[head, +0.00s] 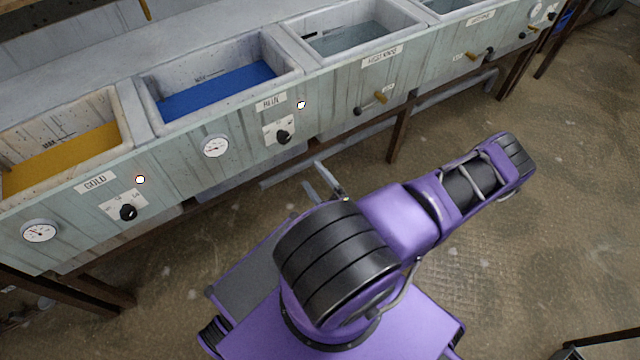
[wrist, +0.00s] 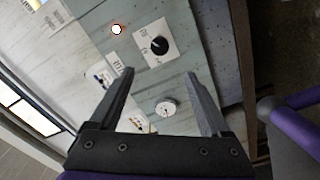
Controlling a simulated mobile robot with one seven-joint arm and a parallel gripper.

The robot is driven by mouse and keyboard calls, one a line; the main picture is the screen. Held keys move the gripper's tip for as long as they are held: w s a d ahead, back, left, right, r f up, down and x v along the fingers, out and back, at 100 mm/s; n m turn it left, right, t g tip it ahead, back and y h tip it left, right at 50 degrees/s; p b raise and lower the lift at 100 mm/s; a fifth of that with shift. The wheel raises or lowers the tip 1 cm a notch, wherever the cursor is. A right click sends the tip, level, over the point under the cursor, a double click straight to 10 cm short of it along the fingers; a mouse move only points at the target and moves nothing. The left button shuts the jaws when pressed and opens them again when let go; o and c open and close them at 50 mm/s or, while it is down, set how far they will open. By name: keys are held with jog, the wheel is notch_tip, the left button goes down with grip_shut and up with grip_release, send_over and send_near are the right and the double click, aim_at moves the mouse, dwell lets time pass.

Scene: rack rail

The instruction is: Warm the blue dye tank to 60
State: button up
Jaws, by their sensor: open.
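The blue dye tank (head: 163,117) is a pale basin holding blue liquid, in the upper left of the head view. Its front panel carries the BLUE label (head: 271,101), a round gauge (head: 215,147), a black knob (head: 284,137) on a white plate, and a bright lamp (head: 301,104). The wrist view also shows the knob (wrist: 160,46), gauge (wrist: 166,108) and lamp (wrist: 117,29). My gripper (head: 315,177) is open and empty, in front of the panel and apart from the knob. In the wrist view the knob lies beyond the fingertips (wrist: 158,72). The gauge reading is too small to tell.
The gold tank (head: 108,91) stands left, with its own knob (head: 128,212), gauge (head: 38,231) and bright lamp (head: 140,179). More tanks continue right, with brass-coloured handles (head: 380,97) on their fronts. A pipe (head: 440,103) runs below.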

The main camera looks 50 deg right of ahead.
jog(key=v, duration=0.2)
jog(key=shift+s+a, duration=0.1)
jog(key=shift+s, duration=0.15)
dwell(0.4)
